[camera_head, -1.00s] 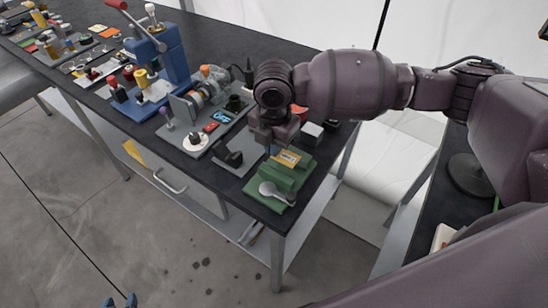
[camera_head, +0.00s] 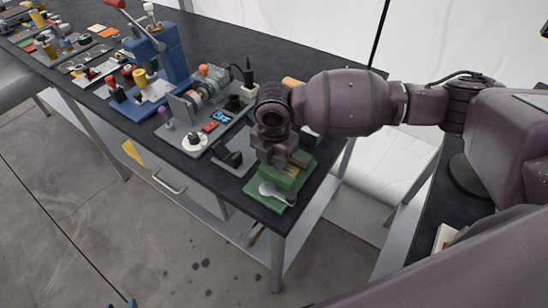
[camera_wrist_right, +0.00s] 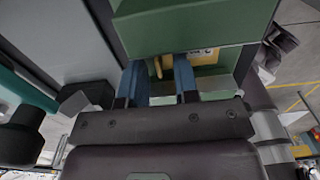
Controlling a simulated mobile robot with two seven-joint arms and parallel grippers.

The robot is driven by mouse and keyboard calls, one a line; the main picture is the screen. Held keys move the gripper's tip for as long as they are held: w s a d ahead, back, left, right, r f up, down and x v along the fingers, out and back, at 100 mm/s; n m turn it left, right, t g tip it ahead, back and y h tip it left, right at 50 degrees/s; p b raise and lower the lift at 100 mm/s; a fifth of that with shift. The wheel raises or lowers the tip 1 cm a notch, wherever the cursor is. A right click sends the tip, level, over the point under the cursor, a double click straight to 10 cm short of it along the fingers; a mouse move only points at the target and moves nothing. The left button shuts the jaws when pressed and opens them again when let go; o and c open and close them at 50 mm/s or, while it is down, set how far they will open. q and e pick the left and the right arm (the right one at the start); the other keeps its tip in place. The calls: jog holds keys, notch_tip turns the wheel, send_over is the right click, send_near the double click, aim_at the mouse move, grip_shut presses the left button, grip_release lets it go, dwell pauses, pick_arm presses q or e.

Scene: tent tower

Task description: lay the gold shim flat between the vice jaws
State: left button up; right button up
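A green vice (camera_head: 289,183) stands on the near right corner of the dark bench. My right gripper (camera_head: 276,167) is down over the vice and hides most of its middle. In the right wrist view its two blue fingers (camera_wrist_right: 159,78) are apart, with their tips close to the green vice body (camera_wrist_right: 190,25). A small gold piece, seemingly the shim (camera_wrist_right: 158,67), shows between the fingers. A yellow patch with dark marks (camera_wrist_right: 205,57) shows beside the right finger. I cannot tell whether they are one thing. My left gripper (camera_head: 120,304) shows only as two separated blue tips at the bottom edge.
A spoon-like silver object (camera_head: 272,191) lies at the vice's near side. A dark block on a grey plate (camera_head: 228,157) stands just left. A small lathe-like machine (camera_head: 200,98) and a blue press (camera_head: 155,65) stand farther left. The bench's near edge is close by.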

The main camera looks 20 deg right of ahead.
jog(key=shift+r, duration=0.3)
notch_tip(320, 180, up, 12)
jog(key=p, duration=0.1)
dwell(0.3)
jog(key=shift+f, duration=0.15)
